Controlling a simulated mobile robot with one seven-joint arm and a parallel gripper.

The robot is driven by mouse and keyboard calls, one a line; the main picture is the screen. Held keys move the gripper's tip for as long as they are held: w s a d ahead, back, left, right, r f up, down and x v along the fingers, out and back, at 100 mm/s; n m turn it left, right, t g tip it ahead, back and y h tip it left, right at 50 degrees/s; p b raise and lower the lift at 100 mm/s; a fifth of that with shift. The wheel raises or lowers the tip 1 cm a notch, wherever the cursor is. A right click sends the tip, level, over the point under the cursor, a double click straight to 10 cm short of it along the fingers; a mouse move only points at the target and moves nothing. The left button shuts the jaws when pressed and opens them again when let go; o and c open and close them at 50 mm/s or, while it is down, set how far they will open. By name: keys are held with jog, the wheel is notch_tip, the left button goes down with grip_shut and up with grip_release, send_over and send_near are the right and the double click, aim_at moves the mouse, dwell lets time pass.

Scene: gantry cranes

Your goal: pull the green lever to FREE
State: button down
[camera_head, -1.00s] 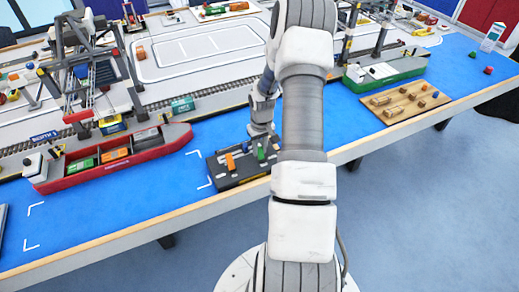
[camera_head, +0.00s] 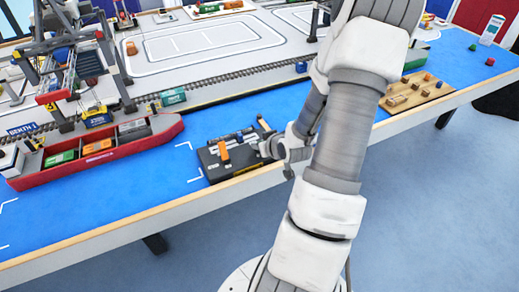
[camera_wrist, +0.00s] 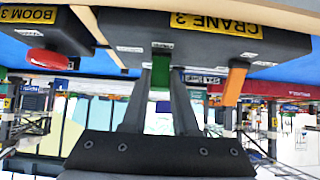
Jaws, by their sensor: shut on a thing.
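The green lever (camera_wrist: 161,75) stands out from the black CRANE 3 control box (camera_wrist: 200,32) in the wrist view. My gripper (camera_wrist: 161,82) is shut on it, with one finger on each side. An orange lever (camera_wrist: 235,84) is beside it on the same box, apart from the fingers. In the head view the box (camera_head: 208,172) lies near the table's front edge, with the orange lever (camera_head: 223,151) upright. My wrist reaches in from the right there and hides the green lever. The small labels by the slots are not readable.
A BOOM 3 box with a red button (camera_wrist: 42,60) is at the left of the wrist view. A red ship (camera_head: 110,152) with containers lies left of the control box. A wooden board (camera_head: 408,97) with small pieces is at the right.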

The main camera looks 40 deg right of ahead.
jog(key=shift+s+f+t+b, duration=0.25)
jog(key=shift+t+b, duration=0.15)
jog(key=shift+b, duration=0.35)
jog(key=shift+a+r+t, duration=0.1)
jog(key=shift+t, duration=0.2)
jog(key=c, duration=0.7)
grip_release()
